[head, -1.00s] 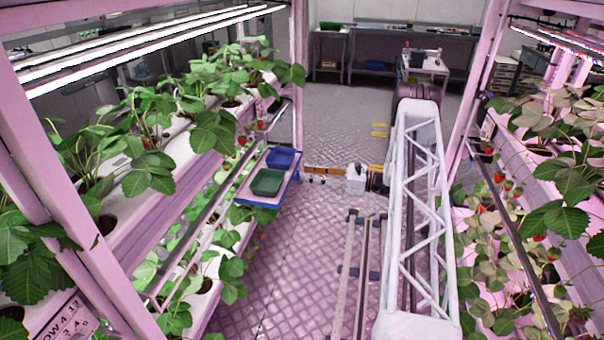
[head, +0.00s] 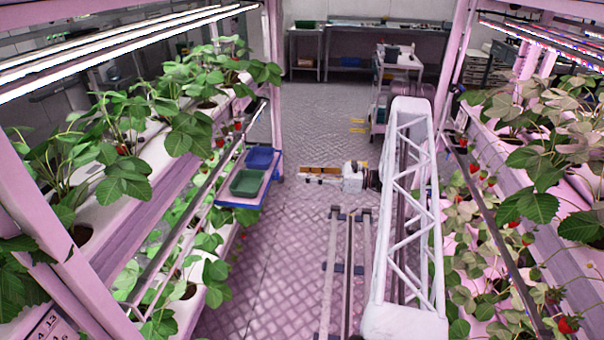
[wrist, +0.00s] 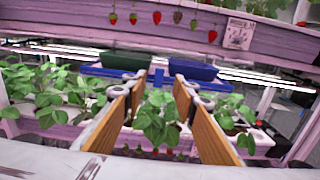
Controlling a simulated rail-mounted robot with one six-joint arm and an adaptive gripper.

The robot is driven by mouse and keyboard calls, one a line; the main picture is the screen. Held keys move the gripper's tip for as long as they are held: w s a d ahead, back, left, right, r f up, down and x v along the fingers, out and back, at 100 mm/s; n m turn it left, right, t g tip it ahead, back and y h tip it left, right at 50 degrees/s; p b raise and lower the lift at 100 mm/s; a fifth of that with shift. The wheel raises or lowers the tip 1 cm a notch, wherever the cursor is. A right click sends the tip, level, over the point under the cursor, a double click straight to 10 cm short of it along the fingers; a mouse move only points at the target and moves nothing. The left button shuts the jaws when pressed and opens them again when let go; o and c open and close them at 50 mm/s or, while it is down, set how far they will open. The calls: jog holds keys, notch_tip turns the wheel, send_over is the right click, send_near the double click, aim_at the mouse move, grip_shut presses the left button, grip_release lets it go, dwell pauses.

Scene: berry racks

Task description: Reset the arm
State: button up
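My gripper (head: 304,172) is at the end of my arm, out over the aisle floor in the head view, just right of the blue shelf with the trays. In the wrist view, the two brown fingers of my gripper (wrist: 159,78) stand apart with a clear gap. Nothing is held between them; a green plant shows behind the gap. The green tray (head: 247,183) and the blue tray (head: 260,158) sit on the blue shelf (head: 237,205) beside the left rack. Both also show beyond the fingertips in the wrist view, the green tray (wrist: 125,61) left and the blue tray (wrist: 194,70) right.
Strawberry racks line both sides, the left rack (head: 130,225) and the right rack (head: 525,170), with leaves and red berries overhanging. Floor rails (head: 347,270) run along the aisle. A cart (head: 397,62) and a bench (head: 345,70) stand at the back. The middle floor is clear.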

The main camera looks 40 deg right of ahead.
dwell(0.3)
jog(key=w+a+r+n+g+y, duration=0.2)
jog(key=w+a+r+n+g, duration=0.1)
jog(key=a+r, duration=0.6)
jog(key=s+a+r+n+g+h, duration=0.1)
jog(key=s+a+r+n+g, duration=0.15)
jog(key=a+r, duration=0.6)
jog(key=s+a+r+n+g, duration=0.2)
jog(key=a+r+n+g, duration=0.3)
jog(key=a, duration=0.6)
jog(key=s+a+r+n+g+h, duration=0.1)
jog(key=s+a+r+n, duration=0.15)
jog(key=a+r, duration=0.65)
jog(key=s+a+r+n+g+h, duration=0.1)
jog(key=s+a+r+n+h, duration=0.25)
jog(key=s+a, duration=0.5)
jog(key=s+a+r+n+g+h, duration=0.2)
jog(key=s+a+r+n, duration=0.25)
jog(key=s+a, duration=0.4)
jog(key=s+r+n+t+h, duration=0.1)
jog(key=s+n, duration=0.3)
jog(key=s, duration=0.7)
jog(key=s+a+r+n+t+h, duration=0.1)
jog(key=s+r+n+t+h, duration=0.1)
jog(key=s, duration=1)
jog(key=shift+s+a+n+t+h, duration=0.25)
jog(key=shift+n+t+h, duration=0.2)
jog(key=shift+n+h, duration=0.55)
